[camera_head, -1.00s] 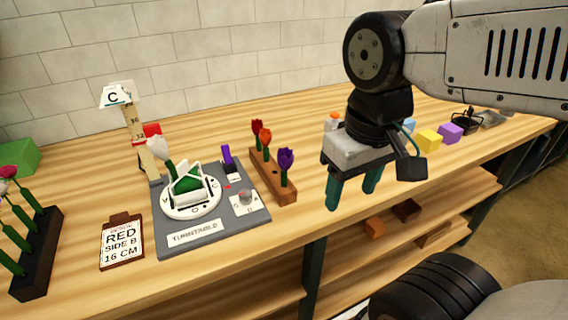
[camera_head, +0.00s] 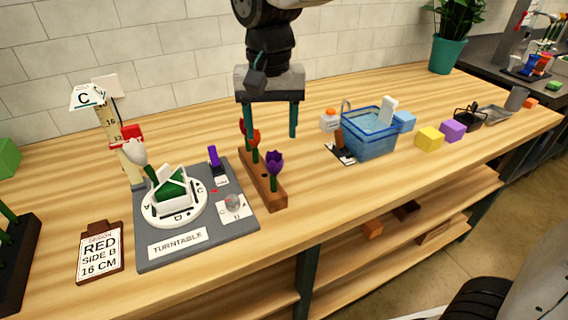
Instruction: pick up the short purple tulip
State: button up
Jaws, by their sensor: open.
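The purple tulip (camera_head: 274,163) stands upright in the near end of a brown wooden rack (camera_head: 270,190). A red tulip (camera_head: 243,127) and an orange-red tulip (camera_head: 253,139) stand behind it in the same rack. My gripper (camera_head: 270,136) is open and empty, pointing down with its fingers apart. It is above and behind the purple tulip in the picture, and its left finger overlaps the red tulips. I cannot tell whether that finger touches them. The purple bloom is fully in view.
A turntable (camera_head: 153,209) on a grey base with a white flower stands left of the rack. An order card (camera_head: 101,252) lies further left.

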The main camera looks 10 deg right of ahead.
aim_at(272, 154)
notch_tip(272, 154, down, 8)
jog(key=shift+s+r, duration=0.1)
jog(key=shift+r, duration=0.1)
jog(key=c, duration=0.8)
